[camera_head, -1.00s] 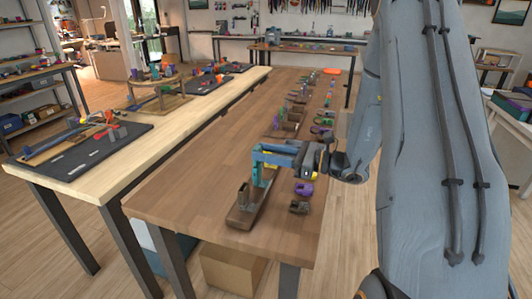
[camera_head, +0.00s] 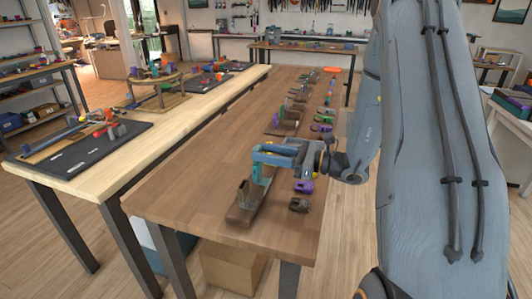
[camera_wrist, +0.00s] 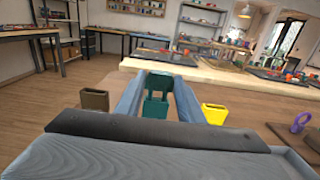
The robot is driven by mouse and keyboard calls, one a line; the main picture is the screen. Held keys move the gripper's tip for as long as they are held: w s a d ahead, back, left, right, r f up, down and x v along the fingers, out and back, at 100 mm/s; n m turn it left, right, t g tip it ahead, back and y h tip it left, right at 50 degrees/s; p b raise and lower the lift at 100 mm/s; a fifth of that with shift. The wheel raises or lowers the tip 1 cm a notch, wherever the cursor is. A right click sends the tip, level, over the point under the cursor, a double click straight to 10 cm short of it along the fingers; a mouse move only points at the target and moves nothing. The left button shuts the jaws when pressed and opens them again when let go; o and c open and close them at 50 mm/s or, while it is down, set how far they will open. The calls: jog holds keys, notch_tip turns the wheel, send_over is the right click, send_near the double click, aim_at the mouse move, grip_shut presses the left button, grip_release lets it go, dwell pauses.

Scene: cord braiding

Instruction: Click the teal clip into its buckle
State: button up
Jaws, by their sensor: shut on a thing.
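My gripper (camera_wrist: 158,92) is shut on the teal clip (camera_wrist: 157,82), which shows between its two blue fingers in the wrist view. More teal, which looks like the teal buckle (camera_wrist: 155,112), shows directly below the clip. I cannot tell the two apart clearly or see how deep the clip sits. In the head view my gripper (camera_head: 257,155) reaches left above the dark wooden strip (camera_head: 238,217), with the teal buckle (camera_head: 257,174) directly under its fingertips. The brown buckle (camera_wrist: 93,98) is left of the teal parts in the wrist view, and the yellow buckle (camera_wrist: 214,113) is right.
The strip lies on a brown wooden table (camera_head: 180,190). A purple part (camera_head: 304,186) and a dark part (camera_head: 299,205) lie right of it. Several more small parts run up the table. The table's left side is clear. A pale table (camera_head: 125,150) stands beyond it.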

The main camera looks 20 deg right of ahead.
jog(key=shift+f+b, duration=0.4)
jog(key=shift+f, duration=0.5)
jog(key=o, duration=1.5)
jog(key=p+v, duration=0.1)
jog(key=v, duration=0.5)
dwell(0.3)
